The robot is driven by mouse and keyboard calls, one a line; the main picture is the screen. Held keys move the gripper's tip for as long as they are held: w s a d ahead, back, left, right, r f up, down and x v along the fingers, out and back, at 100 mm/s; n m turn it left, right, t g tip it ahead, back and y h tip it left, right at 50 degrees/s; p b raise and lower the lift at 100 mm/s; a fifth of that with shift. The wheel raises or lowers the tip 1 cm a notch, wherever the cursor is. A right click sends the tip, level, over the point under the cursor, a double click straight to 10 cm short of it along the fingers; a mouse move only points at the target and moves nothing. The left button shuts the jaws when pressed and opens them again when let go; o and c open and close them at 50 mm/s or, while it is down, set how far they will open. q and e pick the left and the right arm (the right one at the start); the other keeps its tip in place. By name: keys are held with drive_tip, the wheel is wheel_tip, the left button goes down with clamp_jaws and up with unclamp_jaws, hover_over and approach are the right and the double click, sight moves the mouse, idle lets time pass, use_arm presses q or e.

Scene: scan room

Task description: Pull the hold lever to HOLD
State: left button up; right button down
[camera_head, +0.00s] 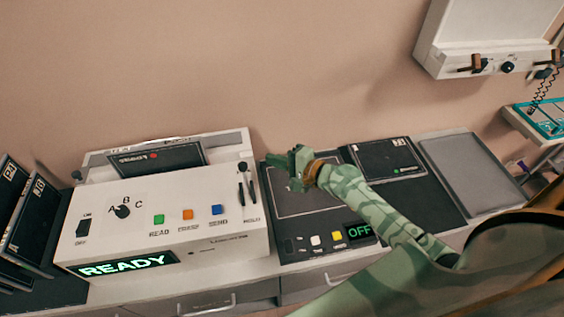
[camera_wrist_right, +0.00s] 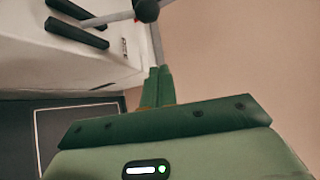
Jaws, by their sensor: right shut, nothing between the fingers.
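The hold lever (camera_head: 243,167) has a dark round knob and stands at the right end of the white console (camera_head: 150,204). Its knob is toward the back edge, above two dark slots, with the HOLD label at their front end. The right wrist view shows the knob (camera_wrist_right: 147,10) on a grey rod, with the two dark slots (camera_wrist_right: 76,28) to its left. My right gripper (camera_head: 280,160) is shut and empty, to the right of the lever and apart from it. In the wrist view its green fingers (camera_wrist_right: 158,82) are together below the knob. My left gripper is not in view.
The console carries a rotary A-B-C knob (camera_head: 122,211), several coloured buttons and a READY display (camera_head: 122,265). A dark panel with an OFF display (camera_head: 360,232) lies under my right arm. A grey tray (camera_head: 463,173) is farther right. The wall behind is bare near the lever.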

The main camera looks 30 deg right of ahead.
sight(245, 179)
drive_tip(key=a, duration=0.1)
drive_tip(key=w+a+p, duration=0.1)
drive_tip(key=a, duration=0.1)
drive_tip(key=w+a+p, duration=0.1)
drive_tip(key=a, duration=0.1)
drive_tip(key=shift+s+a, duration=0.1)
drive_tip(key=shift+s, duration=0.05)
drive_tip(key=shift+f, duration=0.1)
